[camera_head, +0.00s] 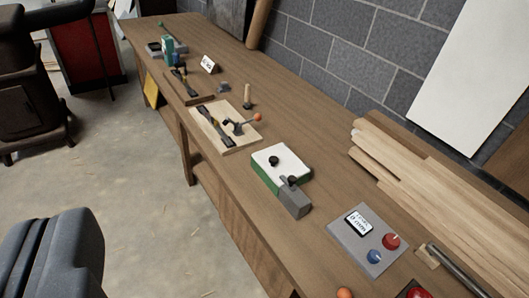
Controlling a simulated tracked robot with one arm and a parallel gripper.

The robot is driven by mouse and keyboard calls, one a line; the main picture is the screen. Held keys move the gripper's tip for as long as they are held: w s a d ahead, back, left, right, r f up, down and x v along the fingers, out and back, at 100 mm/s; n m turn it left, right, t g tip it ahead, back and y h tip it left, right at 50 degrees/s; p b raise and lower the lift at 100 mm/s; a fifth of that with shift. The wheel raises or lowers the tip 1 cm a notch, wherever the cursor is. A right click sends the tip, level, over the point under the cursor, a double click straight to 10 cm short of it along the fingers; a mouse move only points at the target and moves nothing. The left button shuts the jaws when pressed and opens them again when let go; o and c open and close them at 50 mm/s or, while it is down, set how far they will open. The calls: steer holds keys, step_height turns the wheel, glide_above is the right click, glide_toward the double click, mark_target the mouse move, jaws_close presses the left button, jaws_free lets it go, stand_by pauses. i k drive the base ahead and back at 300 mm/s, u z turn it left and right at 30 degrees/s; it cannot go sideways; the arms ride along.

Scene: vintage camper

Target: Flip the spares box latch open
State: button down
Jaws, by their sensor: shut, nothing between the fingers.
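A low green box with a white top (268,163) stands on the long workbench, right of the picture's middle. It may be the spares box, but I read no label on it. Two dark round knobs (273,161) show on its top. A grey block (291,198) sits against its near end. I cannot tell whether this block is a latch, or whether a latch is open or shut. I do not see the fingers of my gripper in this view.
A wooden board with a clamp and an orange-tipped lever (257,117) lies farther along the bench (225,172). A grey panel with red and blue knobs (366,240) lies nearer. Planks (430,190) lie by the wall. A dark shape (52,245) fills the lower left.

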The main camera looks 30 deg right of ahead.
mark_target(292, 180)
steer(key=z, duration=0.25)
steer(key=i, duration=0.85)
steer(key=z, duration=0.65)
